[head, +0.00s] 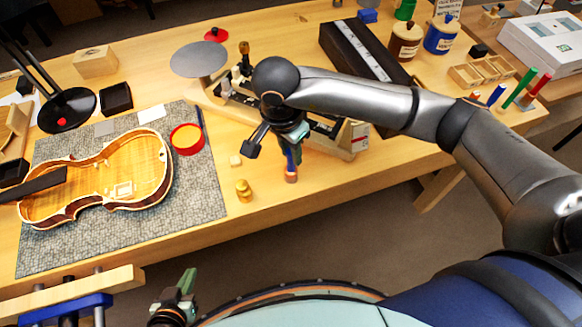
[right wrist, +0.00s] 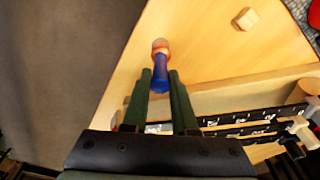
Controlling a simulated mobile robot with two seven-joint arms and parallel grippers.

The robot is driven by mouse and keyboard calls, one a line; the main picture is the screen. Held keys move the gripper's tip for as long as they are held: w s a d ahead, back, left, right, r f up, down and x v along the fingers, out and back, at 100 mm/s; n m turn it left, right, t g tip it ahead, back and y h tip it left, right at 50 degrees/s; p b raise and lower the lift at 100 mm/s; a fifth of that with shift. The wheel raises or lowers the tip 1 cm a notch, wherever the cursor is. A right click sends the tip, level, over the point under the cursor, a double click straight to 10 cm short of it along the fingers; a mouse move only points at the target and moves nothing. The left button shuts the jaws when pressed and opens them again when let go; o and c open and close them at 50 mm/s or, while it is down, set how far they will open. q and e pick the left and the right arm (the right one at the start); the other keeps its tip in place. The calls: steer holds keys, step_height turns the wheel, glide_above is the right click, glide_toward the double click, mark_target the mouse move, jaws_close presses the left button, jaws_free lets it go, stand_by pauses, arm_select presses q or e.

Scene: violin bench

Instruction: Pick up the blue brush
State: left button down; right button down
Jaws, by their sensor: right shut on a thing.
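The blue brush (right wrist: 158,80) is between the two dark green fingers of my right gripper (right wrist: 161,74) in the right wrist view. Its blue part is at the fingertips, and a pinkish-orange end with a pale band sticks out beyond them. In the head view the brush (head: 291,174) hangs below my right gripper (head: 290,146), near the table's front edge, its orange end lowest. I cannot tell whether that end touches the tabletop. My left gripper (head: 187,283) is low in the head view, in front of the table and far from the brush; its finger gap is unclear.
A violin body (head: 110,180) lies on a grey mat (head: 200,220) at left. Small brass pieces (head: 244,190) stand left of the brush. A long wooden fixture with a dark scale (head: 340,140) lies behind it. A black case (head: 350,50) and jars (head: 405,40) stand farther back.

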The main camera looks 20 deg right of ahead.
steer(key=shift+r, duration=0.15)
steer(key=shift+r, duration=0.2)
step_height(320, 180, up, 2)
steer(key=shift+r+b, duration=0.1)
steer(key=shift+b, duration=0.3)
steer(key=s+a+r+b, duration=0.1)
steer(key=s+a+r, duration=0.5)
steer(key=a+r, duration=0.4)
steer(key=a, duration=0.2)
steer(key=shift+a, duration=0.35)
steer(key=shift+d, duration=0.1)
stand_by(0.7)
